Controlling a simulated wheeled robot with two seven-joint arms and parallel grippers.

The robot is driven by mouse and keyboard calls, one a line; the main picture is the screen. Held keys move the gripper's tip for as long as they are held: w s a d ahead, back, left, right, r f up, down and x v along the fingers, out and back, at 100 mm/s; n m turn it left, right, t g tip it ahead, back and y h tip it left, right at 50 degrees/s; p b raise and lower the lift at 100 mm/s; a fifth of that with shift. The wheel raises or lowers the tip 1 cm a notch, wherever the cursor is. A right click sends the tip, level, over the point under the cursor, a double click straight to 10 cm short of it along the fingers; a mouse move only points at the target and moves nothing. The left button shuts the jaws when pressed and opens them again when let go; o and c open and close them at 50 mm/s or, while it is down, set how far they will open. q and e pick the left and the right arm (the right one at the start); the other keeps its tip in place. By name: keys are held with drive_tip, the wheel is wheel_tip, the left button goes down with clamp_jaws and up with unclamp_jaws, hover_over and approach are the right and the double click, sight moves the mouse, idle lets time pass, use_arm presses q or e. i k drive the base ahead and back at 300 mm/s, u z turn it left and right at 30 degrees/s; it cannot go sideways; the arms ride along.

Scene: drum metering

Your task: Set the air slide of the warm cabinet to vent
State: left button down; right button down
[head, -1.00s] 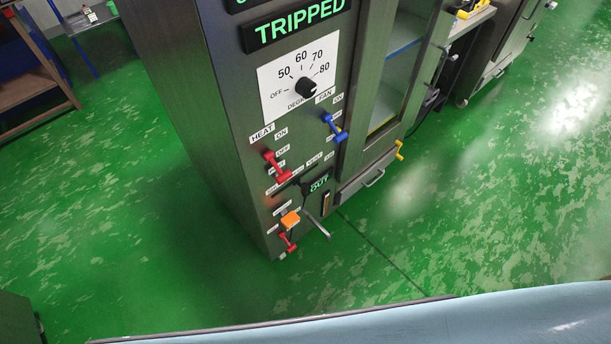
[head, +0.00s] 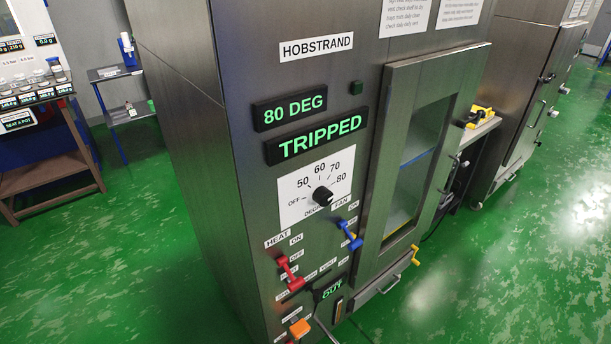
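The warm cabinet (head: 235,170) stands upright in the middle of the head view, marked HOBSTRAND. Its displays read 80 DEG (head: 290,112) and TRIPPED (head: 316,139). Below are a black dial (head: 322,195), a red HEAT lever (head: 290,274) and a blue FAN lever (head: 350,236). Low on the panel are an orange handle (head: 300,328), a green OUT display (head: 332,289) and a narrow slot (head: 338,310). I cannot tell which part is the air slide, as the small labels are unreadable. Neither gripper is in view.
The cabinet's glass door (head: 415,165) is shut, with a yellow handle (head: 415,255) low beside it. Another steel cabinet (head: 525,90) stands at the right. A brown bench (head: 45,175) and a small blue table (head: 120,110) are at the left. Green floor is clear in front.

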sight(316, 292)
drive_tip(key=z, duration=1.05)
drive_tip(key=i, duration=0.35)
drive_tip(key=u, duration=1)
